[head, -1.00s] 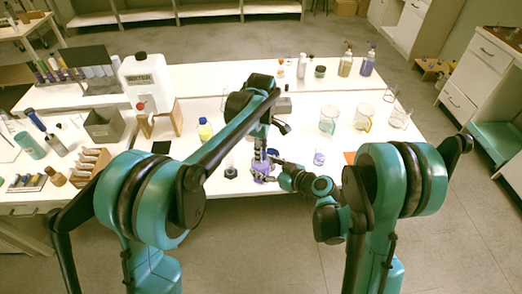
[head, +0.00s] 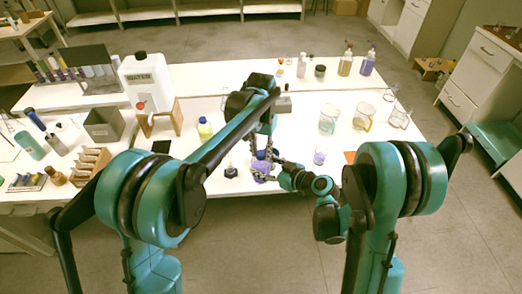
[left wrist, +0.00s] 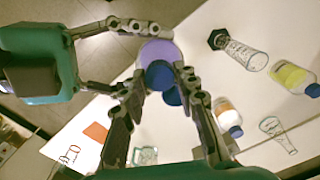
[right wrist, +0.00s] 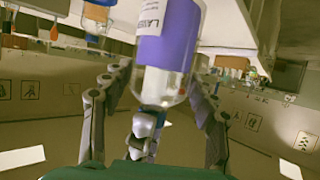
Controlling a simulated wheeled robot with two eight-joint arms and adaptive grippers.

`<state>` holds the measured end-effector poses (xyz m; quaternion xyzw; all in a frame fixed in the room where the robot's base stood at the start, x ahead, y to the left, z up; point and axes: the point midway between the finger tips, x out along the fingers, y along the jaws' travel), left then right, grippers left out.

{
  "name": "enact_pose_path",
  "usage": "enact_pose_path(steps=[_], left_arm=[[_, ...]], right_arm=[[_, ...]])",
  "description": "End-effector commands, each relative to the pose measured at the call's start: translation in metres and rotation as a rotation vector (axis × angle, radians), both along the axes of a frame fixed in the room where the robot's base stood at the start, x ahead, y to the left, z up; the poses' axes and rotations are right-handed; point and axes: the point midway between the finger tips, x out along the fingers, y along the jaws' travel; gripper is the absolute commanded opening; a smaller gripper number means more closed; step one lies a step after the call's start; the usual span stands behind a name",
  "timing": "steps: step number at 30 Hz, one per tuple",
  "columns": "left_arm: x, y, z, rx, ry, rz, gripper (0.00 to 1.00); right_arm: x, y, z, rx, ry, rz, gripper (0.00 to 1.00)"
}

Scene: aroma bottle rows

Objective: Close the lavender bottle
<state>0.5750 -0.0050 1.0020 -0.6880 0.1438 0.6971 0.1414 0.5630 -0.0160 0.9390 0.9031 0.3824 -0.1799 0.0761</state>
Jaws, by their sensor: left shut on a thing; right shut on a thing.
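The lavender bottle (head: 261,173) is at the front middle of the white table. In the right wrist view its lavender label (right wrist: 166,45) fills the space between the fingers. My right gripper (left wrist: 107,57) is shut on the bottle from the side. My left gripper (head: 262,152) is above it, shut on the blue cap (left wrist: 160,75), which is over the bottle mouth. The blue cap also shows at the neck in the right wrist view (right wrist: 152,112). Fingers partly hide the neck, so I cannot tell whether the cap is seated.
A yellow bottle (head: 205,128) and a dark-based glass piece (head: 231,171) stand to the left. A small purple-toned container (head: 319,157) stands to the right. Beakers (head: 328,120) are farther right. A white water jug (head: 146,82) is at back left.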

Motion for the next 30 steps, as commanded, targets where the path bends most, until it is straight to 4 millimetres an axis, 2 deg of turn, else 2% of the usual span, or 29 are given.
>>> enact_pose_path(steps=[3, 6, 7, 11, 12, 14, 15, 23, 26, 30], left_arm=[[0.001, 0.0, 0.0, -0.003, -0.003, -0.28, 0.0], [0.001, 0.0, 0.0, -0.005, -0.003, -0.474, 0.0], [0.001, 0.0, 0.0, -0.005, -0.002, -0.519, 0.0], [0.001, 0.0, 0.0, -0.005, -0.003, -0.519, 0.0], [0.001, 0.0, 0.0, -0.005, -0.003, -0.518, 0.32], [0.001, 0.0, 0.0, -0.005, -0.003, -0.517, 0.48], [0.001, 0.0, 0.0, -0.006, -0.003, -0.517, 0.5], [0.001, 0.0, 0.0, -0.006, -0.002, -0.516, 0.5], [0.001, 0.0, 0.008, -0.006, -0.001, -0.516, 0.5], [0.0, 0.0, 0.027, -0.006, -0.001, -0.516, 0.5]], right_arm=[[-0.001, 0.0, 0.0, 0.0, 0.0, 0.001, 0.0], [-0.001, 0.0, 0.0, 0.001, 0.001, 0.002, 0.0], [-0.001, 0.0, 0.0, 0.001, 0.001, 0.002, 0.0], [-0.001, 0.0, 0.0, 0.001, 0.001, 0.002, 0.0], [-0.001, 0.0, 0.0, 0.001, 0.001, 0.002, 0.0], [-0.001, 0.0, 0.0, 0.001, 0.001, 0.002, 0.0], [-0.001, 0.0, 0.0, 0.001, 0.001, 0.002, 0.0], [0.0, 0.0, 0.0, 0.001, 0.0, 0.001, 0.0], [0.0, 0.0, 0.0, 0.001, 0.0, 0.001, 0.0], [0.0, 0.0, 0.0, 0.001, -0.001, 0.0, 0.0]])
